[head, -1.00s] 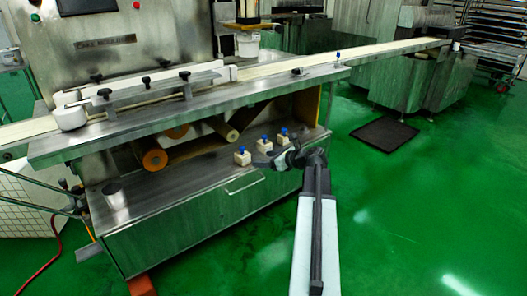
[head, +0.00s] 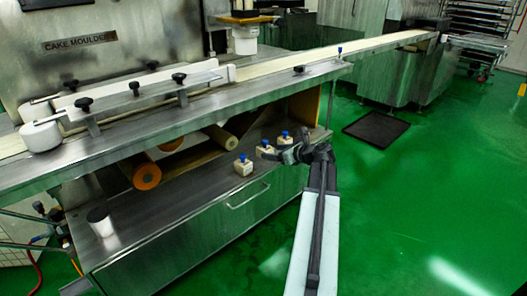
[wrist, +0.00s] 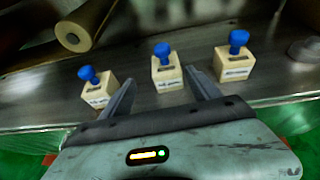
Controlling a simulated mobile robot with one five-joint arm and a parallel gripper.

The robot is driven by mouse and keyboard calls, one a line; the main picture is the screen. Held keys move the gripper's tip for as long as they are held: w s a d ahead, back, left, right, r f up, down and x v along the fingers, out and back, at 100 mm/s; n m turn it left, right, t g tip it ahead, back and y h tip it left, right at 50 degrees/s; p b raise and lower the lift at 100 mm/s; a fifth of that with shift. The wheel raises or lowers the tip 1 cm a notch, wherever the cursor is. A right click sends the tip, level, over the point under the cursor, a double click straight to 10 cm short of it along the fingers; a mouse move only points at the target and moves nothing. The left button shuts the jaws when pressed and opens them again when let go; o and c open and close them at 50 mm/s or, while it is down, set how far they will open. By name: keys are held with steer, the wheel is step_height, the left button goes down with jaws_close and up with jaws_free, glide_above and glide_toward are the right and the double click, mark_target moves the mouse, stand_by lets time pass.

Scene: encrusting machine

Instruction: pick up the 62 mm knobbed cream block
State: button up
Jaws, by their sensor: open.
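Three cream blocks with blue knobs stand upright in a row on the steel shelf (head: 150,228). In the wrist view they are the left block (wrist: 98,92), the middle block (wrist: 167,73) and the right block (wrist: 234,63). Their labels are too blurred to read, so I cannot tell which is 62 mm. My gripper (wrist: 160,78) is open and empty, its fingers pointing toward the middle block, one to each side of it in the picture. In the head view, my gripper (head: 288,153) partly hides the farthest block; the near block (head: 243,168) is clear.
A conveyor ledge (head: 190,108) overhangs the shelf from behind. Brown rollers (head: 147,176) lie under it. A white cup (head: 100,222) stands at the shelf's left end. Green floor (head: 430,180) is open to the right, with a dark mat (head: 376,129) on it.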

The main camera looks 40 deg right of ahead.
mark_target(266, 141)
steer(key=b+x, duration=0.1)
steer(key=x, duration=0.1)
steer(key=d+b+x, duration=0.1)
steer(key=x, duration=0.4)
steer(key=shift+d+f+b, duration=0.15)
steer(key=shift+f+b, duration=0.05)
steer(key=shift+b, duration=0.2)
steer(key=shift+r, duration=0.1)
steer(key=c, duration=1.5)
steer(key=shift+r+p, duration=0.6)
steer(key=shift+p, duration=0.1)
steer(key=shift+c, duration=0.2)
step_height(266, 141, up, 3)
steer(key=p, duration=0.3)
steer(key=shift+r, duration=0.15)
steer(key=s+a, duration=0.2)
steer(key=s, duration=0.5)
steer(key=s+a, duration=0.3)
steer(key=s, duration=0.5)
steer(key=shift+r+p, duration=0.25)
steer(key=shift+p, duration=0.15)
